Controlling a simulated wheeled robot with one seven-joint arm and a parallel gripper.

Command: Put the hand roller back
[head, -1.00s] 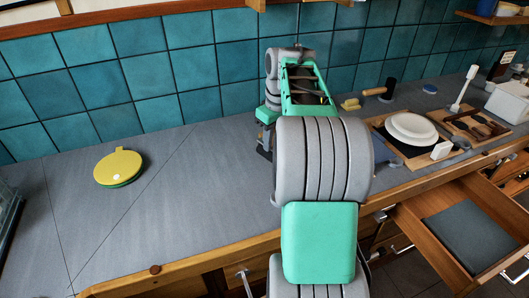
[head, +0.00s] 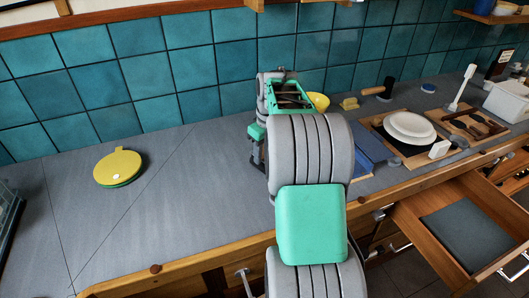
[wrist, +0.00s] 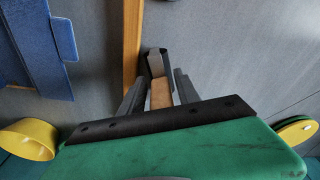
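In the wrist view, my gripper (wrist: 160,88) has its two dark fingers closed in on a small tool with a tan wooden handle (wrist: 160,95) and a grey and black head. I take it to be the hand roller; its head points away from the wrist camera. In the head view my gripper (head: 258,164) is low over the grey counter, mostly hidden by my arm, and the tool cannot be made out. Another piece with a wooden handle and a black cylinder (head: 388,88) lies at the back of the counter.
A yellow-green round case (head: 118,167) lies on the left, with clear counter (head: 190,215) around it. Right of my arm are a yellow bowl (head: 319,101), blue trays (head: 372,147) and a white plate (head: 408,128). A wooden strip (wrist: 133,40) runs beside my gripper. A drawer (head: 420,222) stands open.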

